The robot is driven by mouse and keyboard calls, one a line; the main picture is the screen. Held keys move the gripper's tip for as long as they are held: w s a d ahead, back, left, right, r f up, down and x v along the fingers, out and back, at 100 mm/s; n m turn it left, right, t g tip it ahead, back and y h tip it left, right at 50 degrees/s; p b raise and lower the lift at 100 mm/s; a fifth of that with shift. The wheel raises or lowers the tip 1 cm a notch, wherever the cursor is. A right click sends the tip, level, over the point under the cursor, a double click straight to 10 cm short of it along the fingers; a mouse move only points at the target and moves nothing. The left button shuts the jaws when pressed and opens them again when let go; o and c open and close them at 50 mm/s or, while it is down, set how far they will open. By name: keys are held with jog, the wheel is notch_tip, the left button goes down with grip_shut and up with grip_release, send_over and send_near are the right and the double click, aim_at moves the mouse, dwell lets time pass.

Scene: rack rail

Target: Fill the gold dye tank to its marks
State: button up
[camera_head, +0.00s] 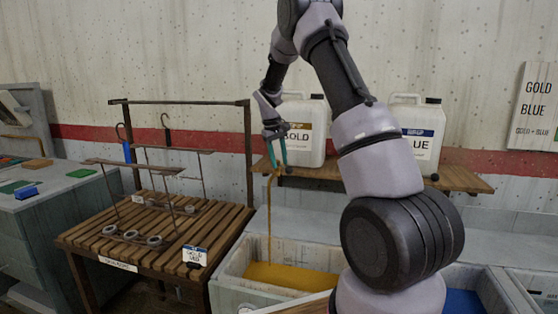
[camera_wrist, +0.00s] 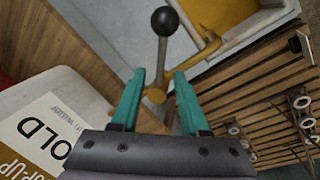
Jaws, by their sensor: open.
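The gold jug (camera_head: 300,130) is a white canister labelled GOLD on the shelf; its label shows large in the wrist view (camera_wrist: 45,135). A gold-brown stream (camera_head: 269,210) falls from its tap into the gold dye tank (camera_head: 229,268), whose yellow dye (camera_head: 290,276) lies below the rim. I cannot make out the tank's marks. My gripper (camera_head: 277,165) is open at the tap, its teal fingers pointing down. In the wrist view, the tap's lever with a black ball knob (camera_wrist: 165,20) stands between and beyond the fingertips (camera_wrist: 160,73); I cannot tell whether they touch it.
A blue jug (camera_head: 422,130) stands on the same shelf (camera_head: 462,180), behind my arm. A tank of blue dye (camera_head: 463,302) is at the right. A slatted table (camera_head: 130,240) at the left bears a wire rack with rings. A sign (camera_head: 538,105) hangs on the wall.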

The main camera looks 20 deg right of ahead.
jog(key=shift+r, duration=0.1)
notch_tip(320, 180, up, 10)
jog(key=a, duration=0.2)
jog(key=shift+s+r, duration=0.2)
jog(key=shift+r, duration=0.05)
jog(key=s+a+r+m+t+y, duration=0.1)
jog(key=s+r+m+t, duration=0.1)
jog(key=s+r, duration=0.6)
jog(key=s+a+r+m+t+y, duration=0.15)
jog(key=s+r, duration=0.25)
jog(key=s, duration=0.8)
jog(key=s+a+f+m+t+y, duration=0.1)
jog(key=s+a+m+t, duration=0.1)
jog(key=s, duration=1.5)
jog(key=shift+f+m+t+y, duration=0.15)
jog(key=shift+m+t+y, duration=0.25)
jog(key=shift+t, duration=0.25)
